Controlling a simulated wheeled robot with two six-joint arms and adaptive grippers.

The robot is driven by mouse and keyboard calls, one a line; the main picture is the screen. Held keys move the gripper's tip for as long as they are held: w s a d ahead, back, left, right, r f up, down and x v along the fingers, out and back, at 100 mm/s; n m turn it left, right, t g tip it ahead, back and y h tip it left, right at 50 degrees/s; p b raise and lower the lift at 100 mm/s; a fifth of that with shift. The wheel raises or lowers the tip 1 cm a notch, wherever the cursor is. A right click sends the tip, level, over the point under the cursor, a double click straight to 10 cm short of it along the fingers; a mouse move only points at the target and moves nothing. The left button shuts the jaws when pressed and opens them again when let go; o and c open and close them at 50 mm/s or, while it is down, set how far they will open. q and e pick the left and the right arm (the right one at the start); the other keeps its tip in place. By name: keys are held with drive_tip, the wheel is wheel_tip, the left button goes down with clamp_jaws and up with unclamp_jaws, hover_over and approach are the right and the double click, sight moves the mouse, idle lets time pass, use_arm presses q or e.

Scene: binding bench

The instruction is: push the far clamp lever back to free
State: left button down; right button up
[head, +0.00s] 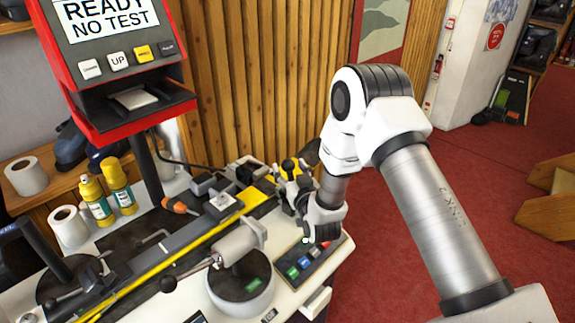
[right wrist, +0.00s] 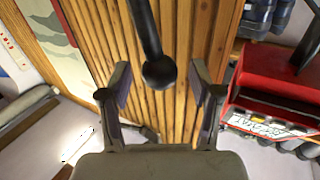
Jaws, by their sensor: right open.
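The far clamp lever is a dark rod with a round black knob (right wrist: 159,72). In the right wrist view it hangs between the fingers of my right gripper (right wrist: 160,80), with a gap on both sides. In the head view my right gripper (head: 293,183) is at the far end of the bench, beside the far clamp, and partly hides it. A dark knob (head: 288,165) shows there. The right gripper is open and holds nothing. My left gripper is in neither view.
A near lever with a black ball (head: 168,284) sticks out from a grey clamp (head: 240,240). A yellow-edged rail (head: 165,265) runs along the bench. A button panel (head: 310,262) lies below my right wrist. The red test display (head: 115,60) stands at left, above yellow bottles (head: 118,184).

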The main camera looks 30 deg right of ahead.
drive_tip(key=shift+w+a+r, duration=0.1)
drive_tip(key=shift+w+r, duration=0.25)
drive_tip(key=shift+w, duration=0.05)
drive_tip(key=shift+w+d+f, duration=0.3)
drive_tip(key=shift+w+f, duration=0.05)
drive_tip(key=shift+w, duration=0.05)
drive_tip(key=shift+w+f, duration=0.1)
drive_tip(key=shift+w, duration=0.05)
drive_tip(key=shift+c, duration=0.6)
drive_tip(key=shift+a, duration=0.1)
clamp_jaws()
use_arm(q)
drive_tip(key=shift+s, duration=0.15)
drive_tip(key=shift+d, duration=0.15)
use_arm(e)
drive_tip(key=shift+r, duration=0.2)
